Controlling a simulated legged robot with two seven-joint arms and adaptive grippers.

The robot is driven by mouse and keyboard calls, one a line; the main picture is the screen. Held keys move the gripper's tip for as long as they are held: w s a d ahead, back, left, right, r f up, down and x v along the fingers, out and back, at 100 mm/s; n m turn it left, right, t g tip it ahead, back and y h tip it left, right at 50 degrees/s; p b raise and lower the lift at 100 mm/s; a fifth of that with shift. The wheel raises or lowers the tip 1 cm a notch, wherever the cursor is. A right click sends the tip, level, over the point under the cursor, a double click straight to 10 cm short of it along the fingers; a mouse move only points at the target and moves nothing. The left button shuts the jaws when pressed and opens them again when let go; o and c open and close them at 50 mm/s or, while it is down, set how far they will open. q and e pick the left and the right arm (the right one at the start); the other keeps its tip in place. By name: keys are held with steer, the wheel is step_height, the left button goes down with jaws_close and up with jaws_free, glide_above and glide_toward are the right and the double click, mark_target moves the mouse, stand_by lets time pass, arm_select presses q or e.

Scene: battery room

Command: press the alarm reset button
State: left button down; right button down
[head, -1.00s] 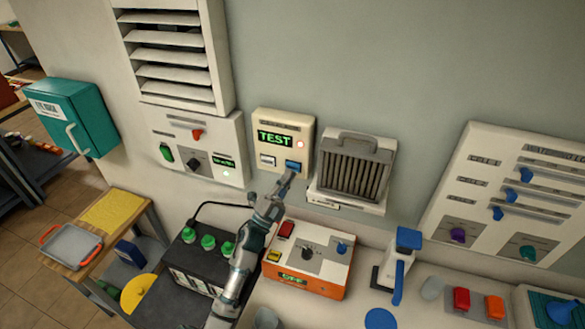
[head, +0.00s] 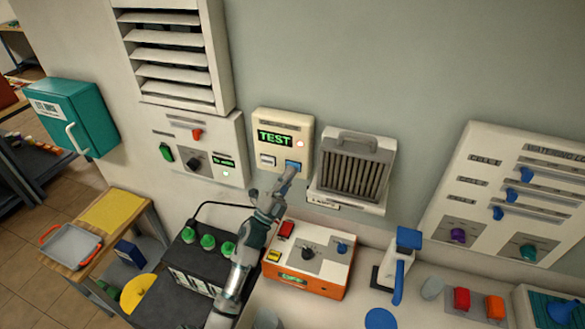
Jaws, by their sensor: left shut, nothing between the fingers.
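The alarm box (head: 299,128) is a cream wall unit with a green display (head: 275,138) reading TEST and a lit reddish lamp (head: 300,144). Below the display are a white button (head: 268,160) at the left and a blue button (head: 293,165) at the right. I cannot read which one is labelled reset. My left gripper (head: 289,173) is shut and empty, its tip at the blue button's lower edge and partly over it. I cannot tell whether it touches. My right gripper is not in view.
A filter unit (head: 352,170) hangs close to the right of the alarm box. A switch panel (head: 222,137) is on the left. Below are a black battery (head: 183,250) with green caps and an orange charger box (head: 338,270). A blue-handled tool (head: 408,240) stands further right.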

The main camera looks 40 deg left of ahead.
arm_select(q)
steer(key=shift+w, duration=0.15)
stand_by(0.5)
steer(key=shift+s+d, duration=0.2)
steer(key=shift+s, duration=0.6)
steer(key=shift+s+d+p, duration=0.2)
steer(key=shift+s+d, duration=0.05)
steer(key=shift+s, duration=0.55)
steer(key=shift+s+d+p, duration=0.2)
steer(key=shift+s+d, duration=0.1)
steer(key=shift+s, duration=0.5)
steer(key=shift+s+d+p, duration=0.2)
steer(key=shift+s+d, duration=0.05)
steer(key=shift+s, duration=0.55)
